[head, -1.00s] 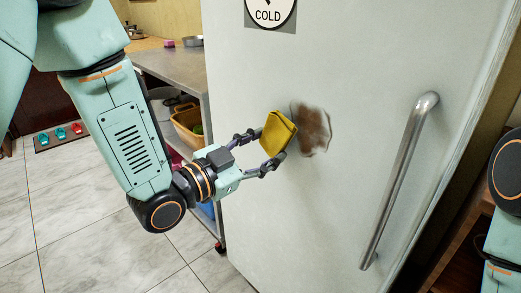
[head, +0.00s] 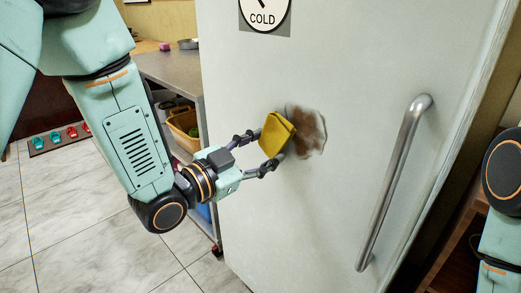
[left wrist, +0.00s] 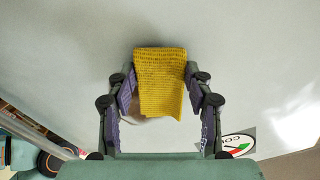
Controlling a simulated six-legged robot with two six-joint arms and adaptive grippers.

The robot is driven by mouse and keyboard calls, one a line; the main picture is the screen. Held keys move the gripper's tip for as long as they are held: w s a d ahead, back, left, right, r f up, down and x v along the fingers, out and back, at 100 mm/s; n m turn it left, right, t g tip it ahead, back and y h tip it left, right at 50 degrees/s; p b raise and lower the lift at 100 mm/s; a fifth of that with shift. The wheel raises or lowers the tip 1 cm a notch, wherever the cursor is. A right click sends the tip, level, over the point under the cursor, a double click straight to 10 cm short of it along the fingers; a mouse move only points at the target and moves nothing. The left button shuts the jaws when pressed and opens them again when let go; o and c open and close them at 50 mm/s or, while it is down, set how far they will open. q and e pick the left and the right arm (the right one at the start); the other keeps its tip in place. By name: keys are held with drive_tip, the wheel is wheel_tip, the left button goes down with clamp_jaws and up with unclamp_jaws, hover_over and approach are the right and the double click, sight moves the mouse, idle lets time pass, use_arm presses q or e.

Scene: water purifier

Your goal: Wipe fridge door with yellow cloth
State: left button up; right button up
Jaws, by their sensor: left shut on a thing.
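The yellow cloth (head: 277,134) is folded and held between the fingers of my left gripper (head: 268,150), close to the white fridge door (head: 330,200). I cannot tell whether the cloth touches the door. A brown stain (head: 309,132) is on the door just right of the cloth, partly behind it. In the left wrist view, the cloth (left wrist: 162,82) sits between both fingers of the left gripper (left wrist: 163,92), with the pale door behind. My right gripper is not in view; only part of my right arm shows at the right edge.
A long metal handle (head: 397,180) stands out on the right of the door. A round COLD dial (head: 264,14) is above the stain. A counter (head: 170,72) with an orange basket (head: 184,125) below is left of the fridge.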

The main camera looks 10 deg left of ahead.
sight(320, 161)
use_arm(q)
drive_tip(key=shift+w+d, duration=0.3)
drive_tip(key=shift+w, duration=0.1)
drive_tip(key=shift+s+d+p, duration=0.2)
drive_tip(key=shift+s+d, duration=0.35)
drive_tip(key=shift+d, duration=0.2)
drive_tip(key=shift+s+d+p, duration=0.2)
drive_tip(key=shift+s+d, duration=0.3)
drive_tip(key=shift+d, duration=0.2)
drive_tip(key=shift+s+d+p, duration=0.5)
drive_tip(key=shift+d+p, duration=0.15)
drive_tip(key=shift+d, duration=0.25)
drive_tip(key=p, duration=0.2)
drive_tip(key=shift+d+p, duration=0.15)
drive_tip(key=shift+p, duration=0.2)
drive_tip(key=s+d+p, duration=0.1)
drive_tip(key=p, duration=0.3)
drive_tip(key=shift+d, duration=0.1)
drive_tip(key=p, duration=0.3)
drive_tip(key=s+d+p, duration=0.1)
drive_tip(key=p, duration=0.3)
drive_tip(key=shift+d+r, duration=0.15)
drive_tip(key=shift+d, duration=0.15)
drive_tip(key=shift+s+d+p, duration=0.45)
drive_tip(key=shift+d+p, duration=0.05)
drive_tip(key=shift+p, duration=1.65)
